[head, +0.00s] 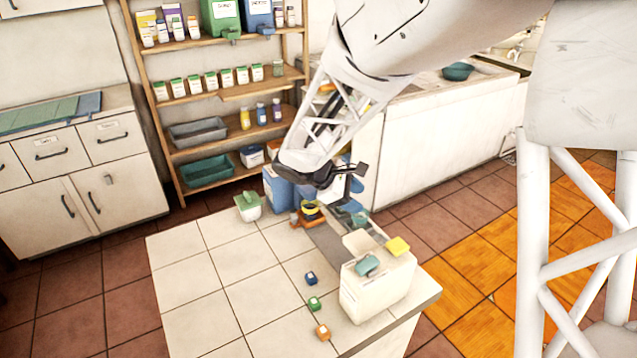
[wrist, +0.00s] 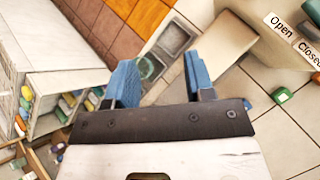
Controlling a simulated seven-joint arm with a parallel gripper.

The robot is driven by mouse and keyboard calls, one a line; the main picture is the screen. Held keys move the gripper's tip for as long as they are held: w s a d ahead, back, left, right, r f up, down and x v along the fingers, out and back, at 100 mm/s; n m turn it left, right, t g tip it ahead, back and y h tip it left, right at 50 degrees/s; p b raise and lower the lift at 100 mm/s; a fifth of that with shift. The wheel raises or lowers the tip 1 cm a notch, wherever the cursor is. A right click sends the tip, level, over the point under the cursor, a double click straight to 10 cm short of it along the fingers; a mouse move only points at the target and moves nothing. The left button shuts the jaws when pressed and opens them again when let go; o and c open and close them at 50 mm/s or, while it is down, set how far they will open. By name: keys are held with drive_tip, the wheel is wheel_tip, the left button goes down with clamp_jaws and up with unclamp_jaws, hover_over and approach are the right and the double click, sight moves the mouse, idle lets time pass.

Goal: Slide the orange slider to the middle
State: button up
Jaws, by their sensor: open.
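My gripper (head: 345,190) hangs over the back edge of the white tiled counter (head: 190,290). Its two blue fingers (wrist: 160,82) are spread apart in the wrist view, with nothing between them. A small orange part (head: 296,218) shows just below the gripper in the head view, beside a yellow and black round piece (head: 311,210). I cannot tell whether this orange part is the slider. A long grey panel (head: 330,240) runs from there towards a white box (head: 375,290). No orange slider can be made out in the wrist view.
A green-lidded pot (head: 248,206) stands at the back. The counter's left part is clear.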

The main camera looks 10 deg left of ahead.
drive_tip(key=w+a+f+n+t, duration=0.35)
drive_tip(key=a+f, duration=0.25)
drive_tip(key=a, duration=0.5)
drive_tip(key=n+t, duration=0.3)
drive_tip(key=n, duration=0.3)
approach(293, 216)
drive_tip(key=shift+w+d+f+h, duration=0.25)
drive_tip(key=shift+w+f+h, duration=0.15)
drive_tip(key=shift+w, duration=0.25)
drive_tip(key=shift+w+d, duration=0.1)
drive_tip(key=shift+d, duration=0.05)
drive_tip(key=shift+x, duration=3.8)
drive_tip(key=shift+f, duration=0.15)
drive_tip(key=shift+c, duration=0.3)
clamp_jaws()
